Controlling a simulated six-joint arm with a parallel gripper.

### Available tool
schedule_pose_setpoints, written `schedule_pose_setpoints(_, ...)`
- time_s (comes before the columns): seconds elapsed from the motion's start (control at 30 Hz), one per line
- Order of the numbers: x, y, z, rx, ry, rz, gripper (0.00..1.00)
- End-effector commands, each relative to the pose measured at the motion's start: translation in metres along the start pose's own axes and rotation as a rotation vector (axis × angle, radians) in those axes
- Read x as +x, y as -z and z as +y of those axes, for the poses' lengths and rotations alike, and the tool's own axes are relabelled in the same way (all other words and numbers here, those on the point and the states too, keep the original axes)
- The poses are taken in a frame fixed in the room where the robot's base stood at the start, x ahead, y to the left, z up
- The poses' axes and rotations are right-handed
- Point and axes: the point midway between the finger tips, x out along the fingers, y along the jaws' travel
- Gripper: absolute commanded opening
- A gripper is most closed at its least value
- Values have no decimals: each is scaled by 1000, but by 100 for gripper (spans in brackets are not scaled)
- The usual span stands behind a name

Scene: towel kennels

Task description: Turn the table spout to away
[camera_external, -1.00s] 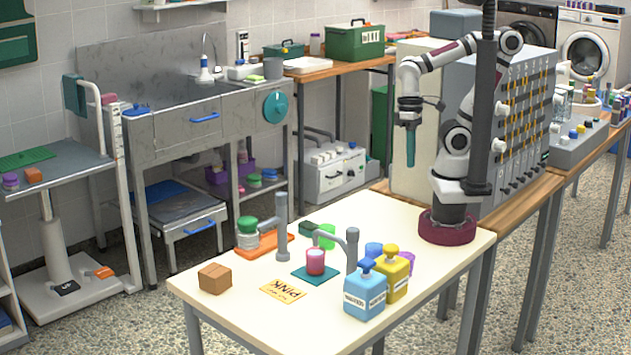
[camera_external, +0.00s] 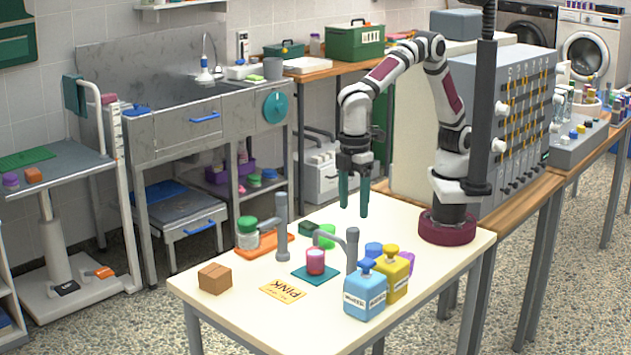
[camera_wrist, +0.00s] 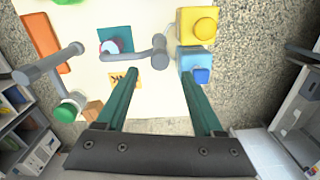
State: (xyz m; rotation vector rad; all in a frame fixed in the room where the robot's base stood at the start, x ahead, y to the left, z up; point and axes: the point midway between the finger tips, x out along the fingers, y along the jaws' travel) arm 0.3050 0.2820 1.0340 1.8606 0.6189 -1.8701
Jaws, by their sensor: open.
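The table spout (camera_external: 352,250) is a grey upright post with a curved arm. Its arm reaches left over a pink cup (camera_external: 316,262) on a teal mat (camera_external: 304,277). In the wrist view the spout (camera_wrist: 158,45) is beyond my fingertips, its arm pointing left over the pink cup (camera_wrist: 110,46). My gripper (camera_external: 354,205) points down, open and empty, above the table and apart from the spout. Its two green fingers also show in the wrist view (camera_wrist: 160,76).
A blue bottle (camera_external: 365,293) and a yellow bottle (camera_external: 396,275) stand close to the spout's right. Another grey post (camera_external: 282,228) stands left of the cup. A brown box (camera_external: 215,278) and a PINK card (camera_external: 283,291) lie near the front left.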

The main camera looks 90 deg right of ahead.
Motion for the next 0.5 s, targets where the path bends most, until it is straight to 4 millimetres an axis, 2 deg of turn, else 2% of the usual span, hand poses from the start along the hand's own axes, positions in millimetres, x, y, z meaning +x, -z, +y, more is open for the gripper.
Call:
schedule_pose_setpoints(0.1, 29, -1, 0, 0, 0, -3, 69)
schedule_pose_setpoints(0.2, 45, 0, 0, 1, 0, -2, 69)
schedule_pose_setpoints(0.33, 56, 0, 0, 0, 0, 1, 69)
schedule_pose_setpoints(0.5, 58, 0, 0, 1, 0, 1, 69)
